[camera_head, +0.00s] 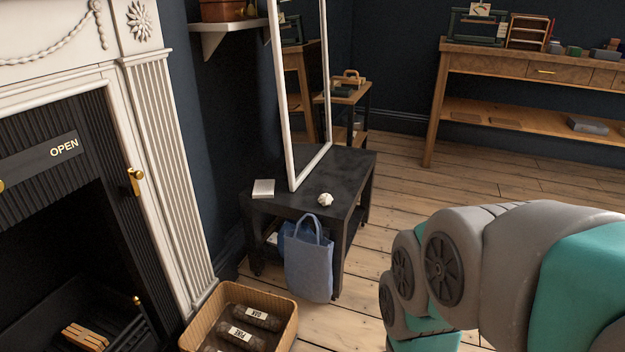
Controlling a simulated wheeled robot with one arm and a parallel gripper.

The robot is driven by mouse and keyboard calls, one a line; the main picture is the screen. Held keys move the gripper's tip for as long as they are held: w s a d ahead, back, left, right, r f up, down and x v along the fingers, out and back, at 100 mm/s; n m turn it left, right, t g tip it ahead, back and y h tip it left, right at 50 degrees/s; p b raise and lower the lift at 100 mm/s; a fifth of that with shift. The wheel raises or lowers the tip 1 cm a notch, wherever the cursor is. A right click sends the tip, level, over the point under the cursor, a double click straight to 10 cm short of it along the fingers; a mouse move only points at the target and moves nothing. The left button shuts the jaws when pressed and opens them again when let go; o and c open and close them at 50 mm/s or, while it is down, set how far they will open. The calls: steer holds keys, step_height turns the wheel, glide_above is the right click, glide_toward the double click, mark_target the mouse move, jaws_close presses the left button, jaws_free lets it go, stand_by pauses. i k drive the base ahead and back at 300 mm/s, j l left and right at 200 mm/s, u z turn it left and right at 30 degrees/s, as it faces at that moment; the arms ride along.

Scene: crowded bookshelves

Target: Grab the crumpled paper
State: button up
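The crumpled paper (325,199) is a small white ball. It lies on the dark top of a low black table (300,208), near its front edge and just right of the foot of a white-framed mirror. My arm, grey and teal, fills the lower right of the head view, well apart from the paper. My gripper is not in view, so I cannot see its fingers or whether it holds anything.
A white square pad (264,188) lies left on the table. The mirror (327,100) stands on it. A blue bag (308,268) hangs at its front. A basket (279,303) stands by the fireplace (187,180). The wooden floor (400,180) to the right is clear.

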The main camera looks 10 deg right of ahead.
mark_target(326, 198)
steer(key=i+l+u, duration=0.2)
steer(key=u, duration=0.25)
steer(key=i+l+u, duration=0.6)
steer(key=u, duration=0.3)
steer(key=k+j, duration=0.1)
steer(key=i+l, duration=0.1)
steer(key=l, duration=0.1)
